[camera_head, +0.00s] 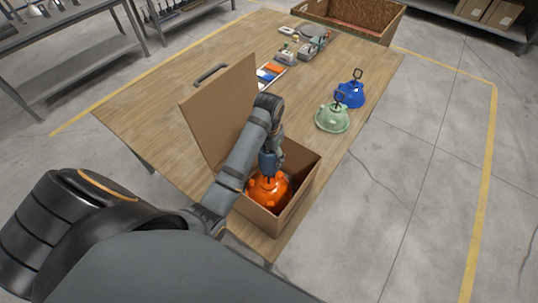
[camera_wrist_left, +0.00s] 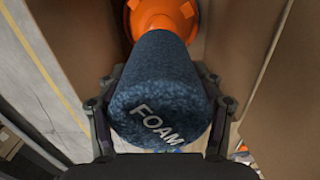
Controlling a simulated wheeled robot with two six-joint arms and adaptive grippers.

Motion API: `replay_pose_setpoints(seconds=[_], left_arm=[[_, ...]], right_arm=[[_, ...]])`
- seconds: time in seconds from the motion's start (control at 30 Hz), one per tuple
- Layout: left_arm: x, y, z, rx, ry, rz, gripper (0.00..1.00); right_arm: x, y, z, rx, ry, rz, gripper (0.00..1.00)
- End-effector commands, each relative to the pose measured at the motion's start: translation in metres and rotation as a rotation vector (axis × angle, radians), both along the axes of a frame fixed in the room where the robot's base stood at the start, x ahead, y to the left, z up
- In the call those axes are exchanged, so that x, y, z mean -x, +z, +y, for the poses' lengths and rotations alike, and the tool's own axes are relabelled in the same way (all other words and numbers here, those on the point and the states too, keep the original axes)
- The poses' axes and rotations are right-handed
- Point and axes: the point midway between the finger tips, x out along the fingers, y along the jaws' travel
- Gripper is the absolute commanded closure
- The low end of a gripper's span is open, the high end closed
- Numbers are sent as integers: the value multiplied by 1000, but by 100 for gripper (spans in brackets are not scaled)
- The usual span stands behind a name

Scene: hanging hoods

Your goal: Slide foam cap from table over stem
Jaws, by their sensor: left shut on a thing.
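The foam cap (camera_wrist_left: 158,95) is a dark blue speckled cylinder marked FOAM, filling the middle of the left wrist view. My left gripper (camera_wrist_left: 160,130) is shut on it, one finger on each side. In the head view the foam cap (camera_head: 268,162) shows small under the gripper, above the orange hood (camera_head: 268,188). The orange hood sits in an open cardboard box (camera_head: 301,205); it also shows in the left wrist view (camera_wrist_left: 160,16) at the cap's far end. The stem is hidden, and I cannot tell how far the cap covers it. My right gripper is not in view.
The box's raised lid (camera_head: 219,110) stands left of my arm. A green hood (camera_head: 332,118) and a blue hood (camera_head: 350,95) with upright hooked stems stand on the wooden table (camera_head: 150,110) to the right. Small items and a brown crate (camera_head: 352,18) are farther back.

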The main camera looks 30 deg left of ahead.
Motion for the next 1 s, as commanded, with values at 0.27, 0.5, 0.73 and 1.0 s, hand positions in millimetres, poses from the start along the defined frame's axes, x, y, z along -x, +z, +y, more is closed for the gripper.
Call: replay_pose_setpoints(seconds=[0.27,0.5,0.73,1.0], left_arm=[[1,-10,0,0,0,1,45],[1,-20,0,0,0,1,45],[1,-21,0,0,0,0,45],[1,-23,0,0,0,0,45]], right_arm=[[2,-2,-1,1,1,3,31],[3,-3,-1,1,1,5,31],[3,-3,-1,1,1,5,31],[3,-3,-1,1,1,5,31]])
